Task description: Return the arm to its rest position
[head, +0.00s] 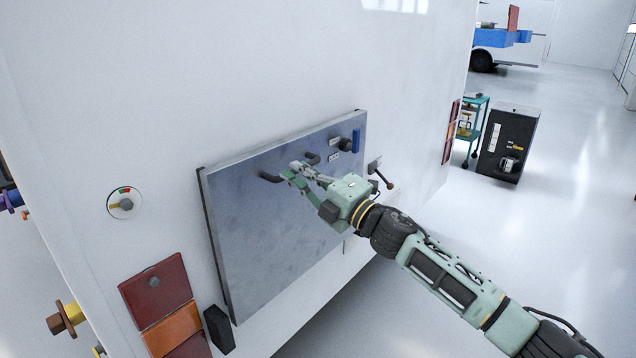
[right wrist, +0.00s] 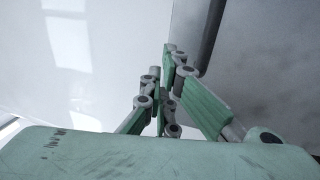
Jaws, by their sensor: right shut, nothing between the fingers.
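My right arm (head: 440,275) reaches in from the lower right of the head view. Its green gripper (head: 290,170) is in front of the grey metal panel (head: 265,235) on the white wall, near a dark curved handle (head: 268,177). I cannot tell whether the fingers touch the handle. In the right wrist view the gripper (right wrist: 168,50) has its fingers together with nothing between them, and the panel's dark edge shows behind the tips. My left gripper is not in view.
A black cabinet (head: 508,143) and a teal cart (head: 470,130) stand at back right. The floor at right is clear.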

